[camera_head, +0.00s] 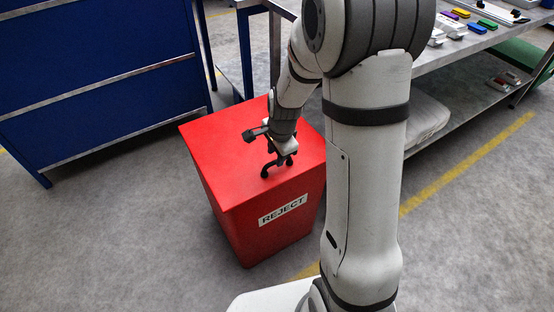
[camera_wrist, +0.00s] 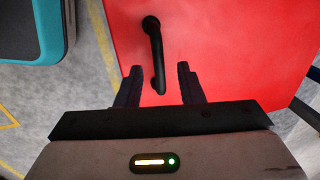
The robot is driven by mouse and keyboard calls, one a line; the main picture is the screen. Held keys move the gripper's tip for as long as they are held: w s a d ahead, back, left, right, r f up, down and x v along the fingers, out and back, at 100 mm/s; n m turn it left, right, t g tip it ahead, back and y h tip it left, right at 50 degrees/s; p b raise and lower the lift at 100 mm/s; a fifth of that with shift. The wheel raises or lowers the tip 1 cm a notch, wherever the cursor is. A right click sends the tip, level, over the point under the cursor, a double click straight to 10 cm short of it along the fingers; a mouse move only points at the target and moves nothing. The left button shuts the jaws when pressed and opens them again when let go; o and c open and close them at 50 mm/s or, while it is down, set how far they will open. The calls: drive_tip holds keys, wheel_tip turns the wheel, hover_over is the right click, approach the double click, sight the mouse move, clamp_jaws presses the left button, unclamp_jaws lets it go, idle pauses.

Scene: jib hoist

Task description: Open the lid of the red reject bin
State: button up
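The red reject bin (camera_head: 240,228) stands on the floor with a "REJECT" label on its front. Its flat red lid (camera_head: 222,148) is down on the bin. In the wrist view the lid (camera_wrist: 240,50) fills much of the picture. A black bar handle (camera_wrist: 154,45) runs along the lid. My gripper (camera_head: 276,166) is above the lid at the handle. In the wrist view my gripper (camera_wrist: 160,82) has its two dark fingers apart, with the near end of the handle between them. I cannot tell whether either finger touches it.
A blue cabinet (camera_head: 90,75) stands to the left of the bin. A metal workbench (camera_head: 450,50) with several small coloured items is at the right, with a white sack (camera_head: 428,120) on its lower shelf. Grey floor is clear at the front left.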

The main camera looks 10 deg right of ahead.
drive_tip(key=shift+w+f, duration=0.2)
drive_tip(key=shift+f, duration=0.9)
clamp_jaws()
drive_tip(key=shift+w+r, duration=0.1)
